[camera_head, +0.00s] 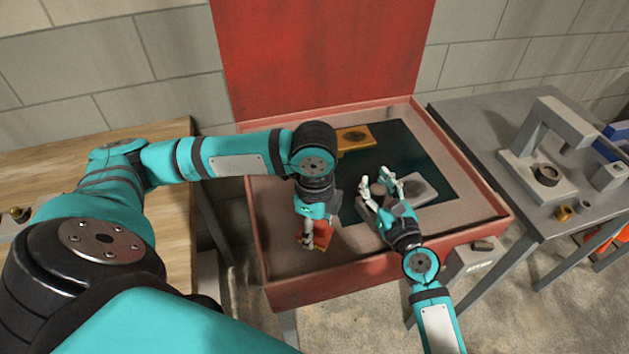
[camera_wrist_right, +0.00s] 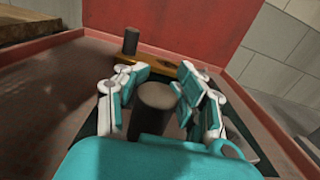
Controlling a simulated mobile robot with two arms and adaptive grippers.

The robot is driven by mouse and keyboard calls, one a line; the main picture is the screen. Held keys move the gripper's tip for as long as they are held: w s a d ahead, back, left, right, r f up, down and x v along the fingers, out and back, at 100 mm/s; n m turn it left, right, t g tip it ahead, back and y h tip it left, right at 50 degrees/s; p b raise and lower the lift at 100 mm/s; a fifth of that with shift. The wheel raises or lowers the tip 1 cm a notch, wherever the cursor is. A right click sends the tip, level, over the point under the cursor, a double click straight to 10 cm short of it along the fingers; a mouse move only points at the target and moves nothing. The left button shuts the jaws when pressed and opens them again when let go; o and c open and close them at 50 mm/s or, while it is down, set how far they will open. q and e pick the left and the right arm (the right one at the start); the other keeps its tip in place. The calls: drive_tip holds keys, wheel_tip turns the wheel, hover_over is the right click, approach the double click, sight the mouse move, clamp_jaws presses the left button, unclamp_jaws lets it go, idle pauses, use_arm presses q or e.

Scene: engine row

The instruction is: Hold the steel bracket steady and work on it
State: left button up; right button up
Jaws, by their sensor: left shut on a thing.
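My left gripper (camera_head: 309,236) points down over the left part of the red-rimmed tray. It is shut on a small red-orange thing (camera_head: 322,232), mostly hidden by the gripper. My right gripper (camera_head: 380,184) is open, its fingers spread over the dark green mat. In the right wrist view, a dark grey cylinder (camera_wrist_right: 154,104) shows between the open fingers (camera_wrist_right: 160,88), with gaps at its sides. A flat grey metal piece (camera_head: 422,190) lies on the mat just right of the right gripper; I cannot tell whether it is the steel bracket.
A grey bench (camera_head: 465,115) with a press (camera_head: 545,150) stands right; a wooden table (camera_head: 165,135) stands left.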

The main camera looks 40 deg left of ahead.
drive_tip(key=o, duration=0.5)
drive_tip(key=v, duration=1.2)
